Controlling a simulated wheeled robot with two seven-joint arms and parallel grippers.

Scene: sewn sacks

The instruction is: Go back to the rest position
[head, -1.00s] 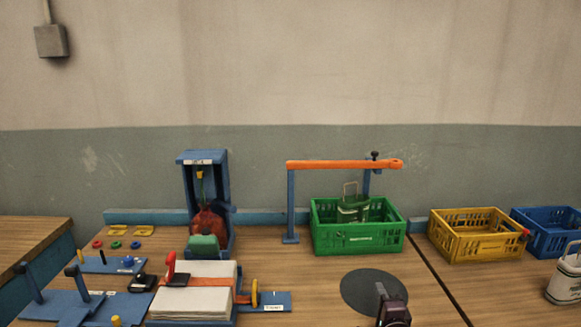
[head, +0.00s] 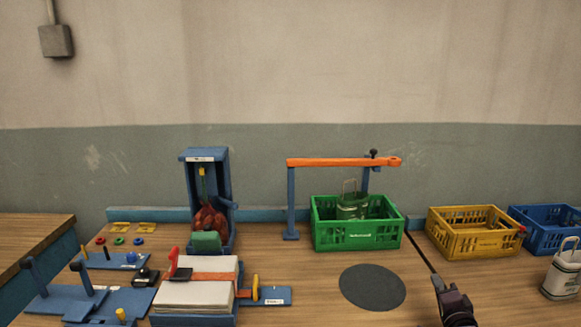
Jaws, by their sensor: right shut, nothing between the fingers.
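My right gripper (head: 457,304) shows at the bottom right of the head view, low over the front of the table, to the right of the dark round mat. It is shut and empty. My left gripper is not in view. A white and green sack with a handle (head: 352,207) stands in the green crate (head: 358,236), under the orange bar. Another such sack (head: 563,275) stands at the right edge, on the table and apart from my gripper.
The dark round mat (head: 373,287) is bare. A yellow crate (head: 474,240) and a blue crate (head: 541,238) stand at the right. A blue stand (head: 221,180) holds a red sack (head: 209,223). A paper stack (head: 197,294) and blue fixtures fill the left. An orange bar (head: 330,162) spans behind the green crate.

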